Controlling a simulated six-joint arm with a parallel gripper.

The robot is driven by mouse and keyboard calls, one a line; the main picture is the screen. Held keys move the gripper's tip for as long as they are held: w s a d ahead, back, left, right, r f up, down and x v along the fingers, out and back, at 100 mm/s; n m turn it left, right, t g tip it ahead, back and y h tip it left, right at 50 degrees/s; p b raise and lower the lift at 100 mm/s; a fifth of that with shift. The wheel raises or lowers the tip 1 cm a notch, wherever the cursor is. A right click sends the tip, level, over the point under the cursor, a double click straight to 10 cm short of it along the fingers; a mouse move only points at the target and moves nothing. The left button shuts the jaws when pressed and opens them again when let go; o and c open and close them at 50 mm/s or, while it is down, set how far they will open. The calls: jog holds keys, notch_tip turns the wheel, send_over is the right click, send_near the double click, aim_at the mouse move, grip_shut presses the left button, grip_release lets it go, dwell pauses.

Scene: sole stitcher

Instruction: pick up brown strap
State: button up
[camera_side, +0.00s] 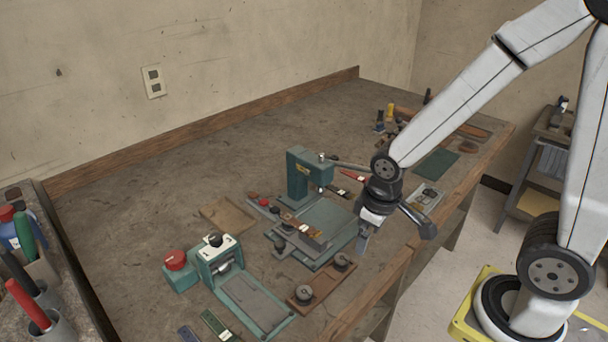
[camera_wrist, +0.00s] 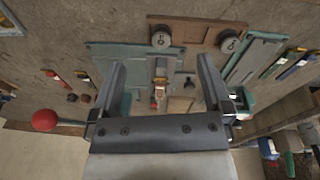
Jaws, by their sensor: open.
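My gripper (camera_side: 364,238) hangs fingers down at the front right of the green press base (camera_side: 334,220). In the wrist view the gripper (camera_wrist: 162,62) is open, its two dark fingers wide apart with nothing held between them. Below the gap lies a narrow piece with a pale patch and a red end (camera_wrist: 160,82), over the green plate. I cannot tell whether this is the brown strap. In the side view several small brown and reddish pieces lie around the press, and no strap can be singled out for certain.
A green press (camera_side: 299,177) with a lever stands behind the gripper. A brown board with two round weights (camera_side: 318,285) lies in front. The bench's back left is clear.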

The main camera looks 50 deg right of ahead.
aim_at(311, 236)
jog(key=w+f+n+h, duration=0.1)
jog(key=w+n+h, duration=0.1)
jog(key=n+h, duration=0.2)
jog(key=w+d+f+n+h, duration=0.1)
jog(key=w+n+h, duration=0.1)
jog(key=n+h, duration=0.2)
jog(key=w+f+n+g+h, duration=0.1)
jog(key=w+n+h, duration=0.2)
jog(key=n, duration=0.3)
jog(key=shift+d+n+h, duration=0.15)
jog(key=shift+n+h, duration=0.25)
jog(key=shift+h, duration=0.2)
jog(key=w+a+n+t+h, duration=0.3)
jog(key=w+a+n+t, duration=0.2)
jog(key=w+n+t, duration=0.1)
jog(key=shift+a+r+t+h, duration=0.2)
jog(key=shift+r+t+h, duration=0.1)
jog(key=shift+r+h, duration=0.1)
jog(key=shift+f, duration=0.15)
jog(key=shift+f, duration=3.45)
